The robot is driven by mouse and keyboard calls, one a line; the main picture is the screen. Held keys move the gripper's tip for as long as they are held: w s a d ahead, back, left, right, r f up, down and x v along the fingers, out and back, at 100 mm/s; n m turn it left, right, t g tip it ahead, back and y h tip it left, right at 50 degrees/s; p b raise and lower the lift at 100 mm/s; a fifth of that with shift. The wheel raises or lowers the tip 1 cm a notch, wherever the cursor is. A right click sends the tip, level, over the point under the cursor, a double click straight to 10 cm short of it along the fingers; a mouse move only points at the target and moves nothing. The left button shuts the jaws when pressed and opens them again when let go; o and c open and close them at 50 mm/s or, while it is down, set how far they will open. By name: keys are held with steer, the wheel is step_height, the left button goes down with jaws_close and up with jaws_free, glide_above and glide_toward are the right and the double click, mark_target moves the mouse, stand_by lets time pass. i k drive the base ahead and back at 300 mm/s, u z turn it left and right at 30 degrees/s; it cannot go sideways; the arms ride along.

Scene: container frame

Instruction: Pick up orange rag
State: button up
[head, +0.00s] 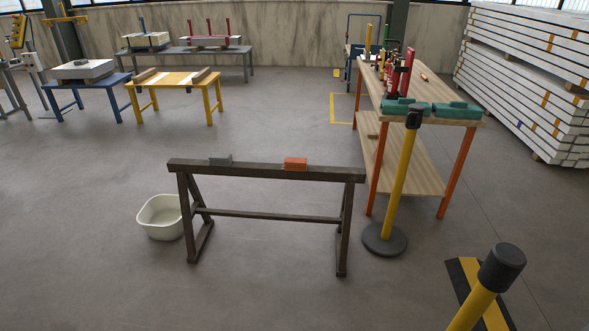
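The orange rag (295,163) lies folded on the top beam of a dark metal trestle (265,172), right of the beam's middle. A grey folded rag (220,159) lies on the same beam to its left, with bare beam between the two. My gripper is not in the head view, so its state does not show.
A white tub (161,217) stands on the floor at the trestle's left leg. A yellow post with a black base (385,240) stands right of the trestle, beside a wooden workbench (425,163). Another yellow post (487,285) is nearer at bottom right. The floor before the trestle is clear.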

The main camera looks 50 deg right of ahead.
mark_target(290, 164)
steer(key=i, duration=0.85)
steer(key=u, duration=0.15)
steer(key=k, duration=0.9)
steer(key=z, duration=0.15)
steer(key=i, duration=0.75)
